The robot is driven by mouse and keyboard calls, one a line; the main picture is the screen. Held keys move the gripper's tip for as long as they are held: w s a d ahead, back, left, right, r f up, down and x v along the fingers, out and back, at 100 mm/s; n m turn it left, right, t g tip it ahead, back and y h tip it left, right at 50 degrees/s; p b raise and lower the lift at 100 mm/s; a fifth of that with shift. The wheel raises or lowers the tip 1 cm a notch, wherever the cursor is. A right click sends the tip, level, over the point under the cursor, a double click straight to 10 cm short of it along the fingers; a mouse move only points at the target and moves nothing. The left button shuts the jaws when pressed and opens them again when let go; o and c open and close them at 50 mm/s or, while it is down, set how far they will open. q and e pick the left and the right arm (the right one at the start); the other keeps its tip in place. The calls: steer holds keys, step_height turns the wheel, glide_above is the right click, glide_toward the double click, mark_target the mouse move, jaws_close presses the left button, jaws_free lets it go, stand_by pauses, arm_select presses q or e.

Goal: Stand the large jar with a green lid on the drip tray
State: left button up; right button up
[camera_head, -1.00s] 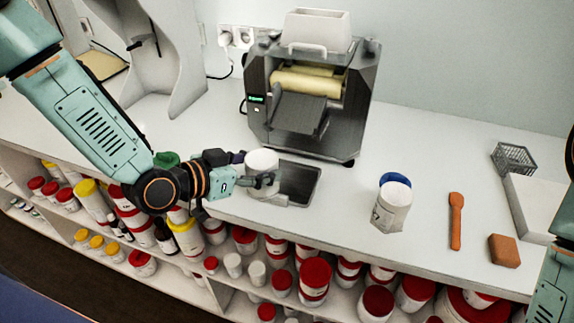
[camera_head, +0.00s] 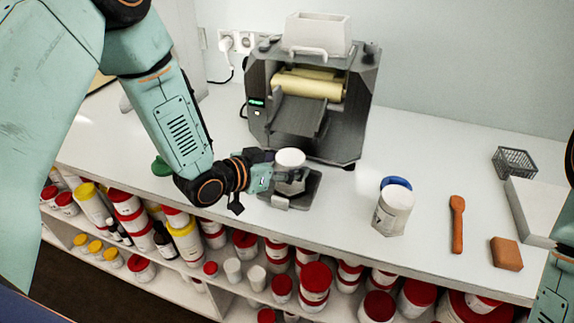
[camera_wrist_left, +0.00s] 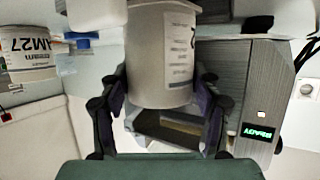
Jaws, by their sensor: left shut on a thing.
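My left gripper (camera_head: 283,180) is shut on a white jar (camera_head: 290,158), which is over the dark drip tray (camera_head: 312,190) in front of the mill. The jar looks upright; its top is white, with no green lid on it. The fingers hide its lower part, so I cannot tell whether its base touches the tray. In the left wrist view the jar (camera_wrist_left: 160,60) is between the two fingers, its printed label showing. A green lid (camera_head: 160,166) is on the counter at the left, partly behind my left arm. My right gripper is out of view.
The grey mill (camera_head: 310,105) stands just behind the tray. Another white jar (camera_head: 393,212) stands to the right, with a blue lid (camera_head: 396,183) behind it. An orange spatula (camera_head: 457,225), a brown block (camera_head: 506,253) and a wire basket (camera_head: 514,160) are further right.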

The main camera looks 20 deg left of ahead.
arm_select(q)
steer(key=shift+w+f, duration=0.2)
steer(key=shift+s+d+f, duration=0.1)
steer(key=shift+s, duration=0.05)
steer(key=o, duration=0.9)
